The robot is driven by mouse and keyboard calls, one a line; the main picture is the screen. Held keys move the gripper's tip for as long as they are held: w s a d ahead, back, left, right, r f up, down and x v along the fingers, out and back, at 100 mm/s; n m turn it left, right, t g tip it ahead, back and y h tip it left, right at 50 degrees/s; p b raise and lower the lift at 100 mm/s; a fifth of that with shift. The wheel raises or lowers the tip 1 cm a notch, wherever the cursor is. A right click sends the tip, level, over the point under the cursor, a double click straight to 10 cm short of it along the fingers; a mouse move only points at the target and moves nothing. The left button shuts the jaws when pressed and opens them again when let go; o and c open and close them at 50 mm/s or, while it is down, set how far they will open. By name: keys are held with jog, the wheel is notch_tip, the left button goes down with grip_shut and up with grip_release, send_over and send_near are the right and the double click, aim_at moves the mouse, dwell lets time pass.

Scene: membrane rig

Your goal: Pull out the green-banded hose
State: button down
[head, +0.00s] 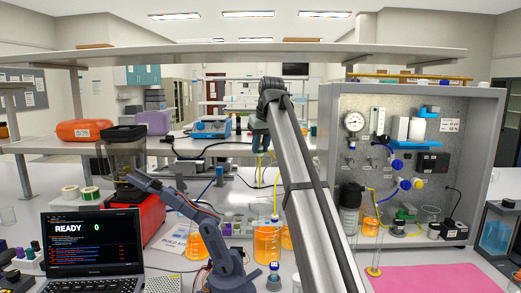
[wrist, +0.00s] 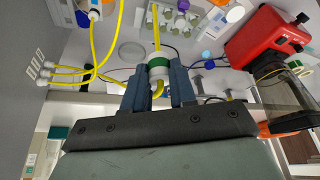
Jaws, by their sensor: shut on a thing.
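My gripper (wrist: 157,82) is shut on a white fitting with a green band, the end of the green-banded hose (wrist: 158,63). The yellow hose runs from the fitting to the top edge of the wrist view, and a short curved yellow piece shows between the fingers. In the head view my gripper (head: 262,132) is high above the bench, partly hidden by my arm. Thin yellow hose (head: 262,172) hangs below it toward the beakers. I cannot see whether the held fitting touches any port.
Other yellow hoses (wrist: 75,80) join a wall fitting at left in the wrist view. Beakers of orange liquid (head: 267,244) stand below my gripper. A grey panel cabinet (head: 395,95) is at right, a laptop (head: 92,250) at left. A pink mat (head: 425,279) lies clear.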

jog(key=shift+r, duration=4.2)
